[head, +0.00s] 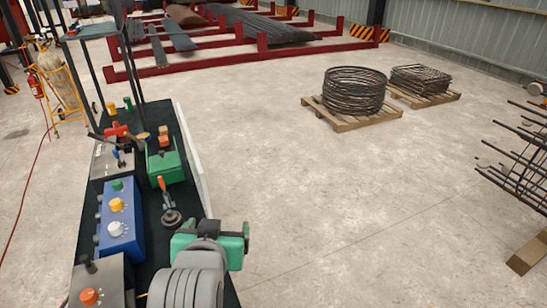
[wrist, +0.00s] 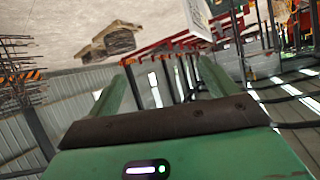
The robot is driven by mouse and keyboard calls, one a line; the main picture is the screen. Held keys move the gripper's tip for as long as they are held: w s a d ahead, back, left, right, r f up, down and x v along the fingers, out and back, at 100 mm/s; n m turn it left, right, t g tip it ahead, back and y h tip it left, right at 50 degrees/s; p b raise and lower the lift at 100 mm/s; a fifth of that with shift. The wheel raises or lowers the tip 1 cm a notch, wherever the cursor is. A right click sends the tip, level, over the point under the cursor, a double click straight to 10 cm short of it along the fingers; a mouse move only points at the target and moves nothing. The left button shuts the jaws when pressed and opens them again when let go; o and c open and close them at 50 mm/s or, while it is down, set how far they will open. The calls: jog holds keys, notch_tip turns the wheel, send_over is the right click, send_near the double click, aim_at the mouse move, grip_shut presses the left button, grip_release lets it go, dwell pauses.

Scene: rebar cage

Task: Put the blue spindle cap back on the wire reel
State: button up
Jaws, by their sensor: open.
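My green gripper (wrist: 166,62) shows in the wrist view with its two fingers apart and nothing between them. In the head view the gripper (head: 215,240) is at the bottom centre, over the right edge of a black-topped cart (head: 157,245); its fingertips are not clear there. I cannot make out the blue spindle cap or the wire reel for certain in either view. A small blue part (head: 116,157) shows at a grey box on the cart, but it is too small to identify.
The cart also holds a blue box with knobs (head: 118,225), a green box (head: 165,167) and an orange-handled tool (head: 169,203). A coil of rods (head: 354,92) sits on a pallet (head: 340,123). A rebar cage (head: 520,165) stands at the right. Floor between is clear.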

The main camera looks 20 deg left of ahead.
jog(key=s+d+r+m+t+h, duration=0.1)
jog(key=s+d+r+t, duration=0.3)
jog(key=d+r, duration=0.6)
jog(key=s+d+r+m+t+h, duration=0.1)
jog(key=d+r+t+h, duration=0.1)
jog(key=d+r+t, duration=0.65)
jog(key=s+d+r+p, duration=0.2)
jog(key=s+r+p, duration=0.1)
jog(key=r, duration=0.5)
jog(key=s+d+r+m+h+p, duration=0.1)
jog(key=s+r, duration=0.3)
jog(key=r, duration=0.4)
jog(key=shift+d+r+t+p, duration=0.2)
jog(key=shift+d+t+p, duration=0.15)
jog(key=shift+d+p, duration=0.55)
